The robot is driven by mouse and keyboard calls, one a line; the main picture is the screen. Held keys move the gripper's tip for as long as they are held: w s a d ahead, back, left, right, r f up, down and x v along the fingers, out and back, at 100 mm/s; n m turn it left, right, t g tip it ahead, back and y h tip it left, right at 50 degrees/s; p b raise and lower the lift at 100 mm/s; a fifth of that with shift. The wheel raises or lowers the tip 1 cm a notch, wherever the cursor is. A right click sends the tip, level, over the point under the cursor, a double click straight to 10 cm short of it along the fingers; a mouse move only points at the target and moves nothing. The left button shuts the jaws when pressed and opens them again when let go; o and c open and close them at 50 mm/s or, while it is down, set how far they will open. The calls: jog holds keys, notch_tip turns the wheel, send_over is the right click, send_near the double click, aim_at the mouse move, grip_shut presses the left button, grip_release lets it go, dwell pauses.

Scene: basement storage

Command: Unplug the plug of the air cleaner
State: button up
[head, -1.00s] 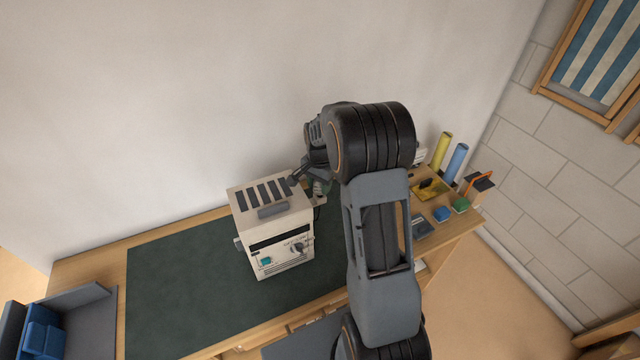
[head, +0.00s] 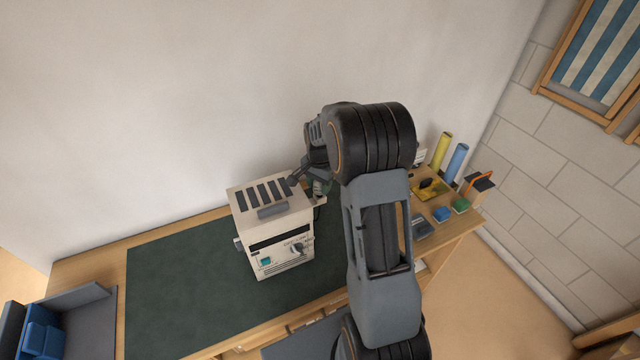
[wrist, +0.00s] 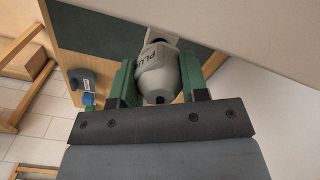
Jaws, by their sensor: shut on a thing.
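The air cleaner (head: 276,236) is a cream box with dark top slots, a front knob and a teal button. It stands on the dark green mat near the wall. My gripper (wrist: 156,80) is shut on a grey plug (wrist: 158,72) with lettering on it, seen between the green fingers in the wrist view. A pale piece (wrist: 160,36) lies at the plug's far end; I cannot tell whether the plug is seated in it. In the head view my gripper (head: 318,188) is behind the cleaner's right side, and my arm hides most of the plug area.
The green mat (head: 180,285) is clear left of the cleaner. Right of my arm, the table (head: 450,232) holds a yellow tray (head: 432,190), blue and green blocks, and yellow and blue cylinders. A blue-grey bin (head: 60,320) is at lower left.

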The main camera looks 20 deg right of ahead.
jog(key=shift+f+b, duration=0.7)
jog(key=shift+f, duration=0.15)
dwell(0.3)
jog(key=o, duration=1.1)
notch_tip(320, 180, up, 14)
jog(key=b, duration=0.1)
jog(key=shift+f, duration=0.1)
dwell(0.5)
